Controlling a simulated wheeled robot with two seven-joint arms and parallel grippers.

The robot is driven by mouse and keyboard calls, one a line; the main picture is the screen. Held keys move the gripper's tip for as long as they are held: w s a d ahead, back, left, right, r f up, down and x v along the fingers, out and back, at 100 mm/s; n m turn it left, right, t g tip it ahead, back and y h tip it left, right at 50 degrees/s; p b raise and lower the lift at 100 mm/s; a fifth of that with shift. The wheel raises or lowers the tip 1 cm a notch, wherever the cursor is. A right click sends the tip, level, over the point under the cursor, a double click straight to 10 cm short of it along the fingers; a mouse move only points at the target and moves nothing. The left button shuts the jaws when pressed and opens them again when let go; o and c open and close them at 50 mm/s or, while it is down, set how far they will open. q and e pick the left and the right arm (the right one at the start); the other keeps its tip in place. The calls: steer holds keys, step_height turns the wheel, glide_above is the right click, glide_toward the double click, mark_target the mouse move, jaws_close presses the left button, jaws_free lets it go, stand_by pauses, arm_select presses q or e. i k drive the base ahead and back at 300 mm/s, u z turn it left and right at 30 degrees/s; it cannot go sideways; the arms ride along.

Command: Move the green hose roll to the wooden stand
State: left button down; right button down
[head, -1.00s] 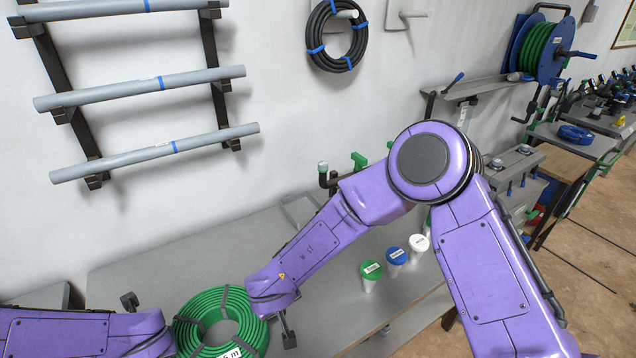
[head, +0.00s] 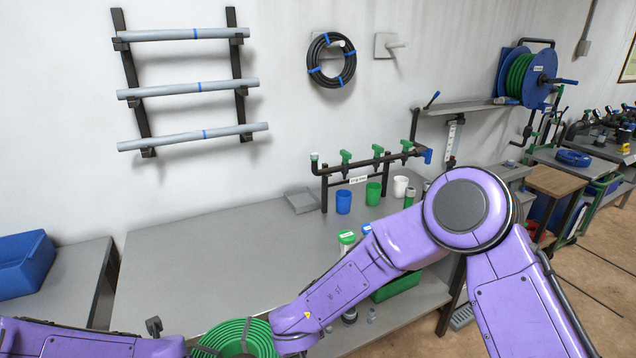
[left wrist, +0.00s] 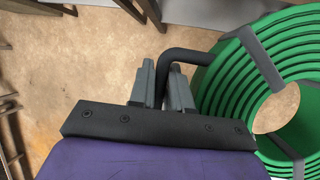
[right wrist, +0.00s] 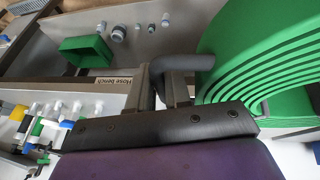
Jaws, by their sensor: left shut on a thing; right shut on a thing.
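The green hose roll (head: 237,340) is a coil with dark straps, at the bottom of the head view, partly cut off by the frame. In the left wrist view it fills the right side (left wrist: 235,75), and in the right wrist view it fills the upper right (right wrist: 270,50). My left gripper (left wrist: 165,85) is shut on a dark bent handle at the roll's side. My right gripper (right wrist: 165,90) is shut on a similar handle. The roll hangs between both arms. A small wooden-topped stand (head: 566,182) is at the right of the head view.
A long grey bench (head: 215,262) runs along the wall, with a pipe manifold (head: 370,160) and cups. A blue bin (head: 22,262) sits at left. A hose reel (head: 527,75) is mounted at right. A green crate (right wrist: 88,55) is on the bench's lower shelf. Brown floor is open at right.

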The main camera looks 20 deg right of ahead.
mark_target(550, 178)
steer(key=z, duration=0.55)
steer(key=k, duration=0.6)
steer(key=z, duration=1.1)
steer(key=i, duration=0.85)
steer(key=z, duration=0.85)
steer(key=i, duration=1.3)
steer(key=z, duration=0.55)
steer(key=i, duration=2.6)
steer(key=u, duration=0.25)
steer(key=i, duration=1.25)
steer(key=u, duration=1.15)
steer(key=i, duration=0.75)
steer(key=u, duration=1.35)
steer(key=i, duration=0.65)
steer(key=u, duration=0.3)
